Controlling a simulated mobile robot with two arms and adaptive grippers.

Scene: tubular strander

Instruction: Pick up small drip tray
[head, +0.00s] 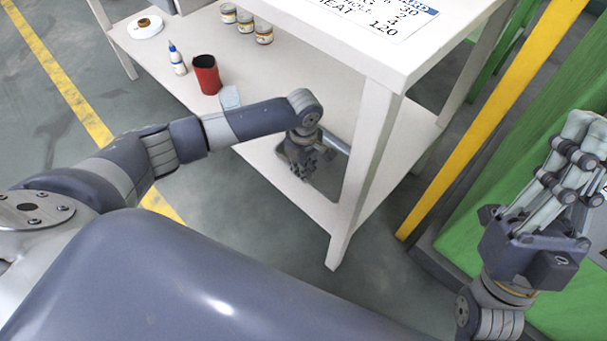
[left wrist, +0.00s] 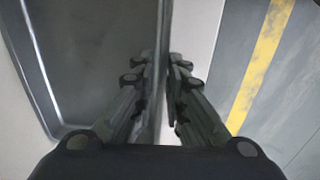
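The small drip tray is a dark grey metal tray with a raised rim (left wrist: 95,50), filling the left of the left wrist view. In the head view a little of its grey surface (head: 327,178) shows on the white lower shelf, mostly hidden by my left gripper (head: 308,172). In the left wrist view my left gripper (left wrist: 160,85) has its fingers close together, one inside the tray and one outside, with the tray's side wall between them. My right gripper (head: 590,130) is raised at the right of the head view, away from the tray, with nothing visible in it.
A white table (head: 375,75) stands over the lower shelf (head: 270,165), its leg (head: 350,200) close beside my left gripper. A red cup (head: 206,75), a glue bottle (head: 177,60) and several jars (head: 264,34) stand on the shelf. A yellow post (head: 490,115) and green machine stand right.

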